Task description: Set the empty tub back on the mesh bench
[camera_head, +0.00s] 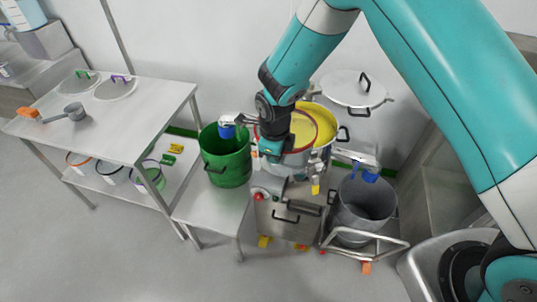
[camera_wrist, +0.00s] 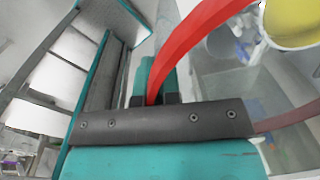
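A red-rimmed tub (camera_head: 312,145) is up in front of the steel vessel with yellow inside (camera_head: 321,112). Its red rim (camera_wrist: 190,45) runs between my fingers in the wrist view. My gripper (camera_head: 277,148) is shut on that rim, at the tub's left side. Yellow shows within the rim in the head view; whether it is in the tub or behind it I cannot tell. The arm hides part of the tub. The steel bench (camera_head: 150,105) at left appears to be the mesh bench; I see no mesh on its top.
The bench top holds a scoop (camera_head: 75,111), an orange object (camera_head: 27,113) and two lids; its lower shelf holds several rimmed tubs. A green bucket (camera_head: 228,171) stands on a low bench (camera_head: 210,212). A grey bin (camera_head: 365,205) stands at right. Bare bench top shows at the right end.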

